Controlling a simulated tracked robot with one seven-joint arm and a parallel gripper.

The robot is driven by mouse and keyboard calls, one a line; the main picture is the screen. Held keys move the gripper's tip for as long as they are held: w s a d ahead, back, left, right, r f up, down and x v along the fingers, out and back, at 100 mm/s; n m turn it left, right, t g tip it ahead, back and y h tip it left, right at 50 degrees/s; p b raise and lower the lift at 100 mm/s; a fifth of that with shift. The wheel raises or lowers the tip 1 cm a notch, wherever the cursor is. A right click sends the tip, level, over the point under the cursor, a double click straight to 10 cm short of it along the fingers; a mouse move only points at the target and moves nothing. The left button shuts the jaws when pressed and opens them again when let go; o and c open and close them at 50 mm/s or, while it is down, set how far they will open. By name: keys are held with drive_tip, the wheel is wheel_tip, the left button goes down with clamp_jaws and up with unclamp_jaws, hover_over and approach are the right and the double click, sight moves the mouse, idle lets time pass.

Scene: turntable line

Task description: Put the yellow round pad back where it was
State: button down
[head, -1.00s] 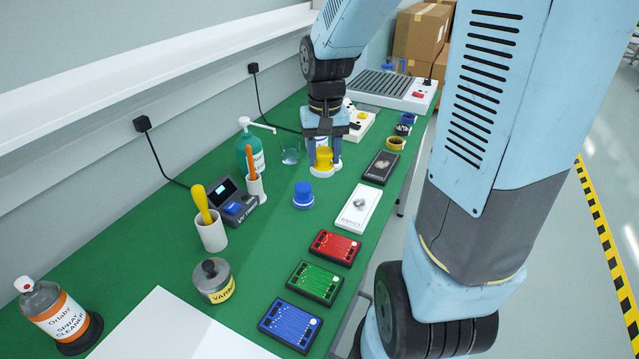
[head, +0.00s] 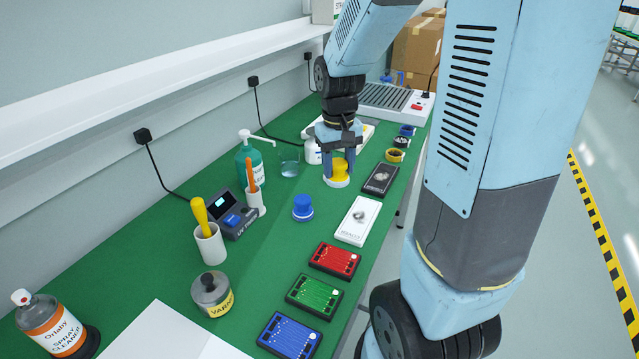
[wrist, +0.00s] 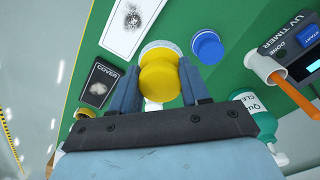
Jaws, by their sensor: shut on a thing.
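The yellow round pad (head: 340,168) is a yellow knob with a pale round base under it. My gripper (head: 340,158) is shut on its yellow part from above, left of the dark cover plate. In the wrist view the pad (wrist: 158,80) sits between the two blue fingers of my gripper (wrist: 160,88), with its pale disc beyond. I cannot tell whether its base touches the green mat. A similar blue round pad (head: 303,204) stands on the mat, nearer to me and left; it also shows in the wrist view (wrist: 207,47).
A dark cover plate (head: 381,180) and a white one (head: 358,221) lie along the right edge, with red (head: 334,259), green (head: 314,296) and blue boards nearer. Small round cups (head: 395,155) stand beyond. A pump bottle (head: 250,165) and glass (head: 289,161) stand left.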

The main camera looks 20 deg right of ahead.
drive_tip(key=w+f, duration=0.2)
drive_tip(key=w, duration=0.1)
drive_tip(key=w+a+f, duration=0.1)
drive_tip(key=w+f, duration=0.4)
drive_tip(key=shift+w+a+f, duration=0.15)
drive_tip(key=shift+w+a, duration=0.05)
drive_tip(key=shift+w, duration=0.2)
drive_tip(key=shift+w+f, duration=0.15)
drive_tip(key=shift+f, duration=0.8)
drive_tip(key=shift+w+f, duration=0.1)
drive_tip(key=shift+f, duration=0.8)
drive_tip(key=c, duration=0.5)
unclamp_jaws()
drive_tip(key=shift+c, duration=0.2)
